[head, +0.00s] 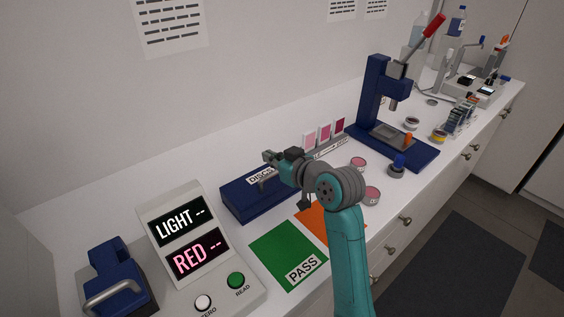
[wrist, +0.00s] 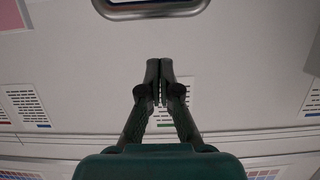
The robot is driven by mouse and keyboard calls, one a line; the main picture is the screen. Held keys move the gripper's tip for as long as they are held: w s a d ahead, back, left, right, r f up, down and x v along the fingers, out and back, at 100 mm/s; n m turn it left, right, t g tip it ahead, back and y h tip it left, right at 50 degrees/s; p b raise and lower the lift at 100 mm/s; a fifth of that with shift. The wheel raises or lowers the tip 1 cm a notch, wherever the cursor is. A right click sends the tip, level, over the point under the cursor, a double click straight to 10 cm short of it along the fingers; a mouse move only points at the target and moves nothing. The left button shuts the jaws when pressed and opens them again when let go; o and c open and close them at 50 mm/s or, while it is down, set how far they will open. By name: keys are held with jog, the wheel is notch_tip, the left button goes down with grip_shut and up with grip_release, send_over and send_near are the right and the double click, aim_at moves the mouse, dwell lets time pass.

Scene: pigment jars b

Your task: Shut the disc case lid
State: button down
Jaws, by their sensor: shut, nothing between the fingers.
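The disc case (head: 236,203) is a dark blue box with a white DISCS label, on the bench left of my arm. Its lid (head: 284,188) looks down or nearly down on the box; my arm hides part of its right side, so I cannot tell whether it is fully shut. A metal handle (head: 266,184) shows beside the label, and a metal handle bar (wrist: 150,13) shows at the top edge of the wrist view. My gripper (head: 268,156) is shut and empty, above the rear of the case. In the wrist view its fingertips (wrist: 159,66) meet.
A reader (head: 190,232) with two displays stands left of the case. A green PASS mat (head: 280,250) and an orange mat (head: 314,222) lie in front. Jars (head: 371,195), pink swatches (head: 325,132) and a blue press (head: 372,92) are to the right. The wall is behind.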

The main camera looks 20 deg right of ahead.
aim_at(273, 187)
jog(key=shift+x, duration=0.9)
jog(key=shift+s+d+f, duration=0.1)
jog(key=shift+s+f, duration=0.25)
jog(key=shift+f, duration=0.25)
jog(key=shift+s+d+f, duration=0.1)
jog(key=shift+s+f, duration=0.2)
jog(key=shift+f, duration=0.3)
jog(key=shift+s+f, duration=0.4)
jog(key=shift+f, duration=0.05)
jog(key=shift+d, duration=0.1)
